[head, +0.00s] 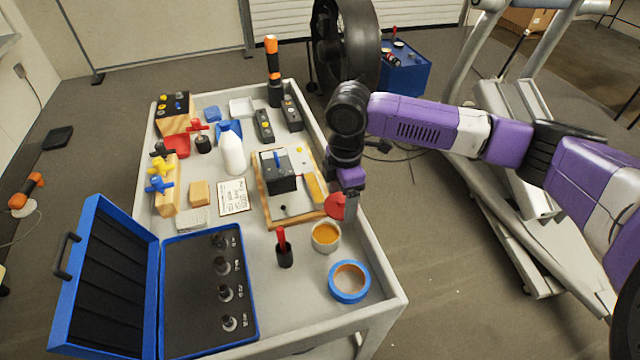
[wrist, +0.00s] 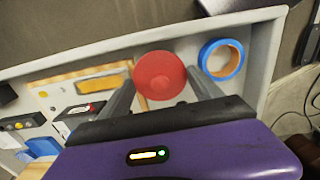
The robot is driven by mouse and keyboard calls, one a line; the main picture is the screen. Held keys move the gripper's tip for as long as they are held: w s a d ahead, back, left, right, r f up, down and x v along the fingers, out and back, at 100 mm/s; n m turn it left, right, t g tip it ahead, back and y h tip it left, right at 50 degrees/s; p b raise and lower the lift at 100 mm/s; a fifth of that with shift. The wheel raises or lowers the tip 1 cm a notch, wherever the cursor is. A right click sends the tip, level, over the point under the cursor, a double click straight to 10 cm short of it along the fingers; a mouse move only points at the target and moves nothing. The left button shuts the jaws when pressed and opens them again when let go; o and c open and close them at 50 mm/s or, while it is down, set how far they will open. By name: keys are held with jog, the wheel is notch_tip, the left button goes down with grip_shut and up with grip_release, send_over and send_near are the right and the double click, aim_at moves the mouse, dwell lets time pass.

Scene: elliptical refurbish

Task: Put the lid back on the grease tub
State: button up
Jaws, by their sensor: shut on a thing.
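The grease tub (head: 326,237) is a small pale tub with orange-yellow grease showing in its open top, near the right edge of the cart. The lid is a red disc (head: 335,205), held just above and behind the tub in the head view. In the wrist view the red lid (wrist: 160,76) sits between the two fingers of my gripper (wrist: 160,85), which is shut on it. The tub does not show in the wrist view; the lid may hide it.
A blue tape roll (head: 349,282) lies in front of the tub. A wooden-framed board (head: 262,205) lies behind. An open blue case (head: 205,290) fills the front left. The cart has a raised rim (head: 385,280).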

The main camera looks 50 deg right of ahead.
jog(key=a+f+n+b, duration=0.1)
jog(key=a+f+b, duration=0.1)
jog(key=w+a+f+n+b, duration=0.1)
jog(key=a+f+n+b, duration=0.1)
jog(key=f, duration=0.1)
jog(key=shift+w, duration=0.1)
jog(key=shift+f+b, duration=0.5)
jog(key=shift+f, duration=0.45)
jog(key=shift+r+p, duration=0.1)
jog(key=shift+p, duration=0.35)
dwell(1.0)
jog(key=shift+f, duration=0.25)
dwell(1.4)
jog(key=o, duration=1.4)
